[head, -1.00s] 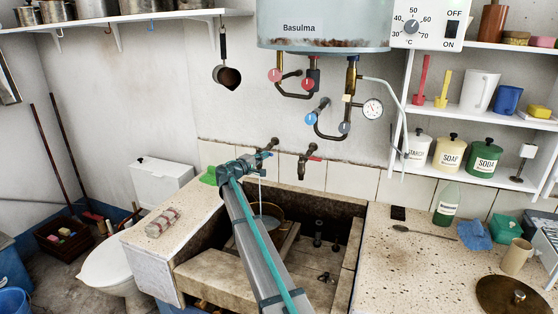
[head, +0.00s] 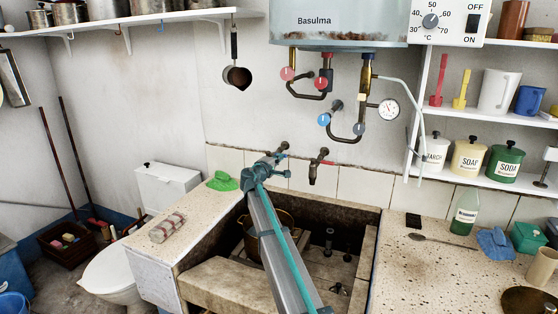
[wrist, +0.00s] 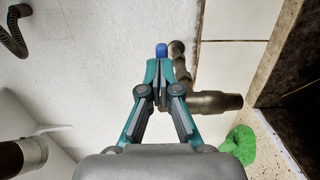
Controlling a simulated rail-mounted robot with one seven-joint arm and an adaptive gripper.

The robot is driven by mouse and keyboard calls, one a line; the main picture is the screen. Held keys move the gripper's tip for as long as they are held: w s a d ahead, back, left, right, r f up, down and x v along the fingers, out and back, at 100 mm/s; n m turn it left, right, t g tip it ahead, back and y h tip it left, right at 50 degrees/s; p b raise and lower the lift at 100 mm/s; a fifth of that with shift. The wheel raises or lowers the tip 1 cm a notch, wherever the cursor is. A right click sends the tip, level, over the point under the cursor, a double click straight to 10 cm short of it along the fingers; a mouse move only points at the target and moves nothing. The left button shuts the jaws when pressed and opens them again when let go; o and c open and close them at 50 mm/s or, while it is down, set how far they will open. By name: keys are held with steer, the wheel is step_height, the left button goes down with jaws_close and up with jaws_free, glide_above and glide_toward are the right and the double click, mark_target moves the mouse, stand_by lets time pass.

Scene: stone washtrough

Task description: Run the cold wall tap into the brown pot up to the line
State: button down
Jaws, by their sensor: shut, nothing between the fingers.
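The brown pot (head: 287,217) stands in the stone trough (head: 345,214), partly hidden behind my arm. Its water level and line cannot be made out. The cold wall tap (head: 284,147) is mostly hidden behind my gripper (head: 278,160). In the wrist view the tap's dark spout (wrist: 215,102) shows, with a blue handle end (wrist: 161,50) just beyond my fingertips. My gripper is shut and empty there; whether it touches the handle I cannot tell. No water stream shows at the spout now.
A red-handled tap (head: 318,163) is on the wall to the right. A green object (head: 222,181) lies on the left ledge, near my gripper. A boiler (head: 338,22) with pipes and valves hangs above. The right counter holds a spoon (head: 430,238) and a bottle (head: 465,212).

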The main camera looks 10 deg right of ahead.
steer(key=b+v, duration=0.3)
steer(key=v, duration=1.1)
steer(key=shift+s+d, duration=0.3)
steer(key=shift+d, duration=0.05)
